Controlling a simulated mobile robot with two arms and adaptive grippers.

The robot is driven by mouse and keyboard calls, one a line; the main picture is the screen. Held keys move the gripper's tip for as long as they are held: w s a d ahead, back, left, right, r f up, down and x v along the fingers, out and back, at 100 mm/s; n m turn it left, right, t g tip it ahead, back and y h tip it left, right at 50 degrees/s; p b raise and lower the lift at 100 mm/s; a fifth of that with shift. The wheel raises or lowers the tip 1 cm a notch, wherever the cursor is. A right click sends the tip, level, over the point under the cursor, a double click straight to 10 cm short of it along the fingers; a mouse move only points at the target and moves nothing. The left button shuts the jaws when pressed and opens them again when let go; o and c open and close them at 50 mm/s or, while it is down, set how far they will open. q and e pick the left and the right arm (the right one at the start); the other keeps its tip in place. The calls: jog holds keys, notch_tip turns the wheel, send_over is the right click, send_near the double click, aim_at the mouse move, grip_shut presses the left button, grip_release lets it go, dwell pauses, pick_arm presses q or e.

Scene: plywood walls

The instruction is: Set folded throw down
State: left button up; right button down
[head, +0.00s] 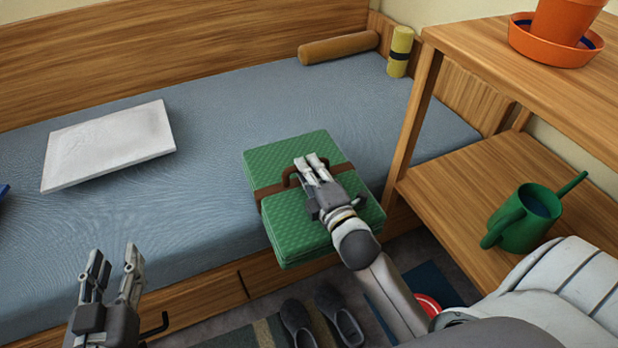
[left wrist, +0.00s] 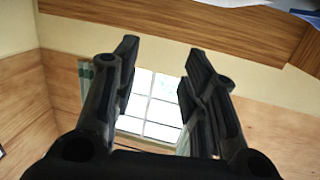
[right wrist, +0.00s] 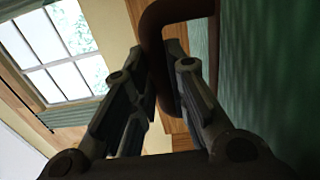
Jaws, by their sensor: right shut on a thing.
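The folded throw (head: 290,155) is a green quilted bundle with a brown strap and a brown carrying handle. In the head view it is at the front edge of the blue daybed mattress (head: 250,105), partly overhanging that edge. I cannot tell whether it touches the mattress. My right gripper (head: 313,165) is shut on the handle, which also shows between its fingers in the right wrist view (right wrist: 154,45). The throw's green side (right wrist: 270,70) fills the right of that view. My left gripper (head: 115,262) is open and empty, in front of the bed at the lower left.
A white cushion (head: 110,143) lies on the mattress at left. A wooden shelf (head: 470,190) with a green watering can (head: 525,218) and orange pot (head: 560,25) stands right. Dark shoes (head: 340,315) are on the floor.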

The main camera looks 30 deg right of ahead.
notch_tip(320, 180, down, 2)
jog(key=shift+b, duration=0.55)
pick_arm(q)
notch_tip(320, 180, up, 6)
jog(key=t+h, duration=0.1)
jog(key=t, duration=0.2)
jog(key=shift+d+r+t, duration=0.25)
jog(key=shift+d+t, duration=0.15)
jog(key=shift+d, duration=0.05)
pick_arm(e)
jog(key=shift+f, duration=0.1)
jog(key=shift+f, duration=0.15)
jog(key=c, duration=1.4)
grip_release()
jog(key=shift+c, duration=0.2)
pick_arm(q)
jog(key=shift+r, duration=0.2)
